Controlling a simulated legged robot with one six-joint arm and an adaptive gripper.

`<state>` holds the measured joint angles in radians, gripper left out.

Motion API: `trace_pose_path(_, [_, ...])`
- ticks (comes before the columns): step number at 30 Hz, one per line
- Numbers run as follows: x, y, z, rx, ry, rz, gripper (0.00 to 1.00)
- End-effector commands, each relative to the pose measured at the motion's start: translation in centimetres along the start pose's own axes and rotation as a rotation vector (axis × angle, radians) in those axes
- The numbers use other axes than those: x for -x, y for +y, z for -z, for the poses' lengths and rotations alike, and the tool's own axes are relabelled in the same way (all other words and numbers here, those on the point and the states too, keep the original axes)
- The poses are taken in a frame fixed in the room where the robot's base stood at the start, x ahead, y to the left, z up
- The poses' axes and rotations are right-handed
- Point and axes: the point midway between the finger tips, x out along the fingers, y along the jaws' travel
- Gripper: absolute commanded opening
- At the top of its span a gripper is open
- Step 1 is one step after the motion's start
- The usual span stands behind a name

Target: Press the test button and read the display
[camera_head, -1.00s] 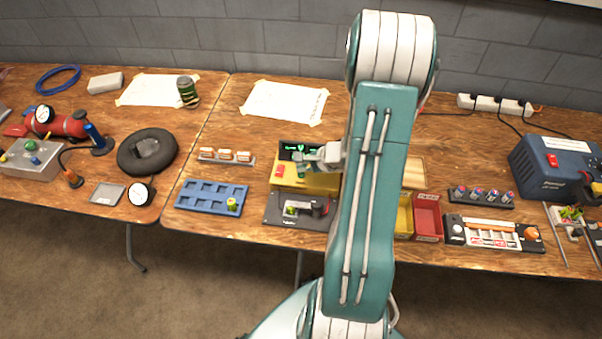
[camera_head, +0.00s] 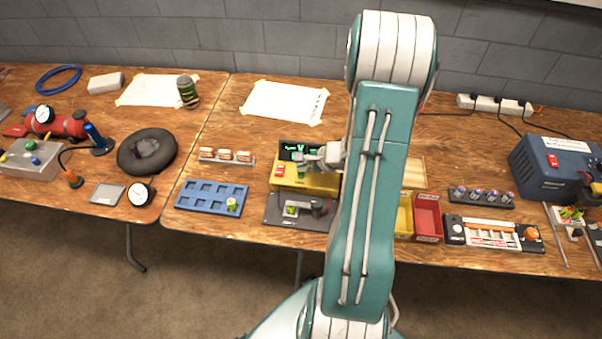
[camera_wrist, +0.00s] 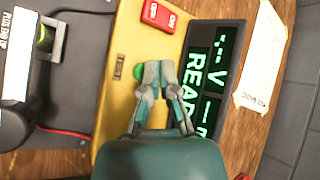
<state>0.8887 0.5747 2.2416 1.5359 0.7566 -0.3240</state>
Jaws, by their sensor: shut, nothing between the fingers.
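The yellow tester (camera_head: 318,186) sits on the middle table, with its dark display (camera_head: 289,147) at the back edge. In the wrist view the display (camera_wrist: 207,75) is lit green, showing dashes with a "V" and a word beginning "READ"; my gripper hides its lower part. The green test button (camera_wrist: 138,72) pokes out beside my fingertips on the yellow face, partly covered by them. A red switch (camera_wrist: 157,15) is on the same face. My gripper (camera_wrist: 158,68) is shut and empty, its tips over the button; contact cannot be told. It also shows in the head view (camera_head: 301,172).
A dark cradle (camera_head: 272,212) with a small green-ended cell is in front of the tester. A blue tray (camera_head: 186,200) lies to the left, yellow (camera_head: 404,222) and red (camera_head: 428,222) bins to the right. A taped paper sheet (camera_head: 285,102) lies behind.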

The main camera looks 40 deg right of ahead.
Motion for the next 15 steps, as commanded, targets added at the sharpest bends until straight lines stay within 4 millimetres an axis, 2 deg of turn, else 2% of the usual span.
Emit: trace_pose_path(15, [-0.43, 0.41, 0.31, -0.002, 0.000, 0.000, 0.00])
